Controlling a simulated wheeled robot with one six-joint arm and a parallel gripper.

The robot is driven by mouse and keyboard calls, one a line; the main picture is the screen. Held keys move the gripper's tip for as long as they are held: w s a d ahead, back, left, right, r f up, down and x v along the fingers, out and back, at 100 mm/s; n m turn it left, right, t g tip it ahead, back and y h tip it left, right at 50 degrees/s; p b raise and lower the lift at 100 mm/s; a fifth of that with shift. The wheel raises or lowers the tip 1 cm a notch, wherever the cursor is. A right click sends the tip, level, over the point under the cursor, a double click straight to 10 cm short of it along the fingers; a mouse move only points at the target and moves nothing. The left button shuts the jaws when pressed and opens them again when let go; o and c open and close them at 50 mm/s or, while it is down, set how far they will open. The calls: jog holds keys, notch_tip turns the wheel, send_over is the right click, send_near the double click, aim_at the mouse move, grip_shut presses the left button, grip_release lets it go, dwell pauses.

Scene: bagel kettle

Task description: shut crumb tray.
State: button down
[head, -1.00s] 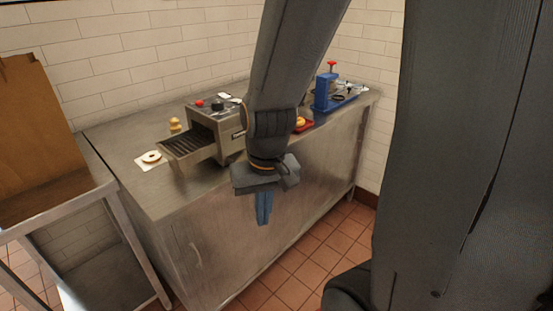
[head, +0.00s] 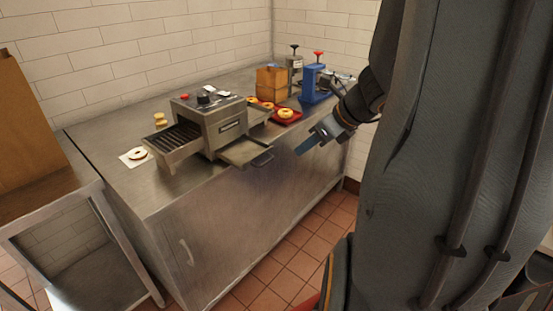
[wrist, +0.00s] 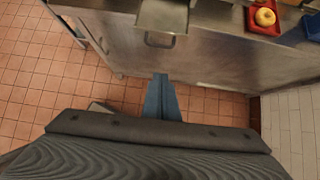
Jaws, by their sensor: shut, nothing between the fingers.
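The crumb tray (head: 247,151) is a flat metal drawer sticking out from the front of the conveyor toaster (head: 210,120), with a dark loop handle (head: 263,159) at its outer end. In the wrist view the crumb tray (wrist: 163,16) is at the top, its handle (wrist: 160,40) facing me. My gripper (head: 304,147) is to the right of the tray in the head view, clear of it, off the counter's front edge. In the wrist view my blue fingers (wrist: 162,84) are together and empty, pointing toward the handle with a gap between.
The steel counter (head: 140,190) carries a red tray (head: 286,119) with bagels, a blue press (head: 314,82), a wooden box (head: 271,82) and a bagel on paper (head: 137,154). A steel side table (head: 50,205) stands left. Tiled floor lies open before the counter.

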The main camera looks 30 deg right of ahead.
jog(key=w+r+x, duration=0.1)
jog(key=x, duration=1.1)
jog(key=shift+w+a+r, duration=0.3)
jog(key=shift+w+a, duration=0.1)
jog(key=shift+w, duration=0.1)
